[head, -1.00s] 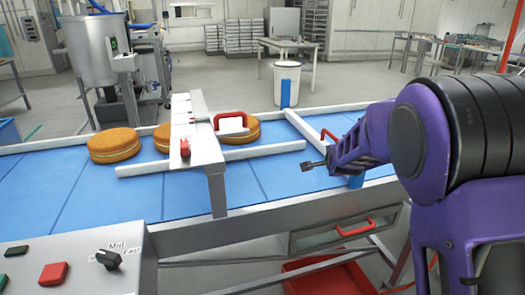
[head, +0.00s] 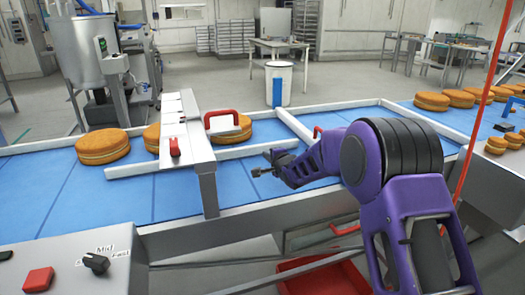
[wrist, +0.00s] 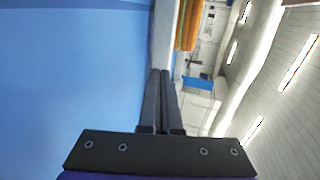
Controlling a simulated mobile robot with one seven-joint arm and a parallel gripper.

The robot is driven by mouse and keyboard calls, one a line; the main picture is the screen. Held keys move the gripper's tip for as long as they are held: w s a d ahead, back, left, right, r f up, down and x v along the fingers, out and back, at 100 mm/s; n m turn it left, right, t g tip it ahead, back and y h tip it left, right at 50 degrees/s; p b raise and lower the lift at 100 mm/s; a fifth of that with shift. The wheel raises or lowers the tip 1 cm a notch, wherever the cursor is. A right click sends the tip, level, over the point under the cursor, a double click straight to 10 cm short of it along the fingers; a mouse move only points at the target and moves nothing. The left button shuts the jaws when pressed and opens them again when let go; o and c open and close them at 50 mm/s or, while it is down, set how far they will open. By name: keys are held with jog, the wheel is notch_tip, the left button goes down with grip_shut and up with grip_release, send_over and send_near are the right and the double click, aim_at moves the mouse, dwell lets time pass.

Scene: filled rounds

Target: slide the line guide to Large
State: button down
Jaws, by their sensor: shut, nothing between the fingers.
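A metal bridge (head: 196,170) spans the blue belt and carries a red knob (head: 174,146) and a red handle (head: 221,120). White rails lie under it along the belt; I take the near rail (head: 250,152) as part of the line guide, but cannot tell which part slides. No "Large" mark is readable. My gripper (head: 258,172) is shut and empty, pointing left above the belt, to the right of the bridge and apart from it. In the wrist view its fingers (wrist: 159,75) are together, with a white rail (wrist: 163,35) beyond.
A control panel (head: 75,262) with a black dial is at the front left. More rounds (head: 470,97) lie on a belt at right.

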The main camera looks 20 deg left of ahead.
aim_at(259, 147)
jog(key=shift+r+x, duration=0.2)
jog(key=shift+x, duration=0.65)
jog(key=shift+r+x, duration=0.15)
jog(key=shift+x, duration=0.65)
jog(key=shift+r+x, duration=0.2)
jog(key=shift+x, duration=0.65)
jog(key=shift+w+a, duration=0.1)
jog(key=shift+w, duration=0.05)
